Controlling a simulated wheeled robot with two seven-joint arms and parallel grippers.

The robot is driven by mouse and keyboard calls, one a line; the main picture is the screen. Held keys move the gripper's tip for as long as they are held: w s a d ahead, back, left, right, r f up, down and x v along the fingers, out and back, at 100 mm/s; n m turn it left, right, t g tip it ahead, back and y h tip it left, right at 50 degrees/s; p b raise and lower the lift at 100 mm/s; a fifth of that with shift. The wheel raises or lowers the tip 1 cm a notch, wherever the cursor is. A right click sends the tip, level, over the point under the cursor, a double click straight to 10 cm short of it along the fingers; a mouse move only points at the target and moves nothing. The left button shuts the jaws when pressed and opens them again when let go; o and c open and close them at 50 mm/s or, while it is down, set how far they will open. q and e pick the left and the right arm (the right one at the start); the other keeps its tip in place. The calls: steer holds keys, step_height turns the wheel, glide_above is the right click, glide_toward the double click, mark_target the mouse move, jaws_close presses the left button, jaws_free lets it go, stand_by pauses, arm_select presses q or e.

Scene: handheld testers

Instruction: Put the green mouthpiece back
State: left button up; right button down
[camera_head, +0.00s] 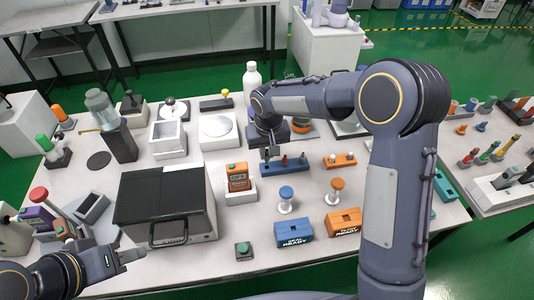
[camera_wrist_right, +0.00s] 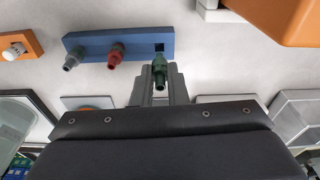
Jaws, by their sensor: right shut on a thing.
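The blue rack (camera_wrist_right: 130,45) lies on the table. It carries a grey mouthpiece (camera_wrist_right: 73,60) and a red mouthpiece (camera_wrist_right: 115,54), and has an empty square hole (camera_wrist_right: 159,47) at its right end in the right wrist view. My right gripper (camera_wrist_right: 160,80) is shut on the green mouthpiece (camera_wrist_right: 159,72), just beside that hole. In the head view my right gripper (camera_head: 270,153) is over the left end of the blue rack (camera_head: 296,167), and the green mouthpiece is hard to make out there. My left gripper (camera_head: 128,257) is at the lower left, away from the rack; its jaw opening is unclear.
An orange tester (camera_head: 238,178) stands left of the rack and an orange block (camera_head: 340,160) right of it. Blue and orange knobbed stamps (camera_head: 286,197) (camera_head: 335,190) stand in front. A black-lidded box (camera_head: 165,200) fills the left front. My right arm hides part of the table.

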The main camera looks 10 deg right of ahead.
steer(key=shift+f, duration=0.7)
steer(key=shift+f+b, duration=0.45)
steer(key=shift+f, duration=0.05)
steer(key=shift+f, duration=0.1)
steer(key=c, duration=1.4)
jaws_free()
steer(key=shift+c, duration=0.2)
